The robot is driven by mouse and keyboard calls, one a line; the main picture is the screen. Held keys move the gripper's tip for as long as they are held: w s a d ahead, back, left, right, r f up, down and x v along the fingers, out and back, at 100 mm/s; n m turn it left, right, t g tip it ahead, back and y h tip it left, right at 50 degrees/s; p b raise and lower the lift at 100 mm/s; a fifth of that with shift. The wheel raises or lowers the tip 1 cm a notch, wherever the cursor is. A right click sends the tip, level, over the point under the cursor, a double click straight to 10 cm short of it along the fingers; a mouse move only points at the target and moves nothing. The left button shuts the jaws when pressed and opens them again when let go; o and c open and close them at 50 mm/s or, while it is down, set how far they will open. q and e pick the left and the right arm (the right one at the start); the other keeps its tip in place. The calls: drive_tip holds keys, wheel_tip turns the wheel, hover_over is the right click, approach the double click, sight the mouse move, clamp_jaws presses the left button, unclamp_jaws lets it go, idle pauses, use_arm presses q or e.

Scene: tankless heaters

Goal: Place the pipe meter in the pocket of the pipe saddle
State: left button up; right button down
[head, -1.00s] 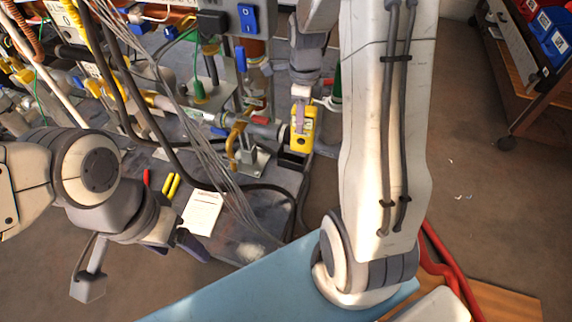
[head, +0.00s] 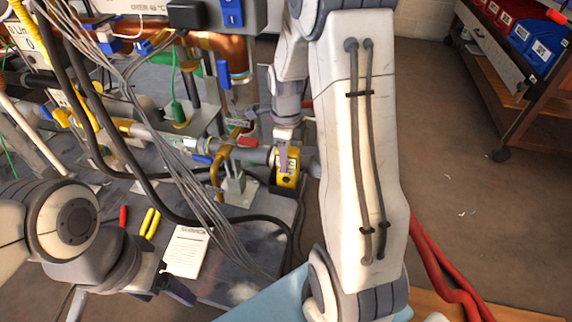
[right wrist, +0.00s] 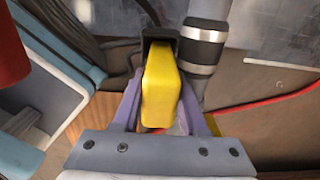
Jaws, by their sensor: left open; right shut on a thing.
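The yellow pipe meter (head: 288,168) is upright in my right gripper (head: 284,150) at the right end of the pipe bench in the head view. In the right wrist view the meter (right wrist: 161,88) sits between the two purple fingers of the right gripper (right wrist: 160,105). The black pipe saddle (right wrist: 160,35) shows at the meter's far end, and a dark edge of the saddle (head: 284,189) shows at its foot in the head view. The meter's lower end is at the pocket; how deep it sits is hidden. My left gripper (head: 125,298) is open and empty at lower left.
A grey pipe with brass fittings (head: 215,150) runs just left of the meter. Loose grey cables (head: 185,180) hang over the bench. A white paper (head: 187,252) and yellow-handled pliers (head: 150,223) lie on the bench front. A shelf with blue bins (head: 535,45) stands at right.

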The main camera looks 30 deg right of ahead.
drive_tip(key=shift+f, duration=0.2)
drive_tip(key=shift+f, duration=0.1)
drive_tip(key=shift+c, duration=2.2)
unclamp_jaws()
wheel_tip(320, 180, up, 8)
drive_tip(key=p, duration=0.5)
drive_tip(key=shift+f, duration=0.1)
drive_tip(key=shift+s, duration=0.1)
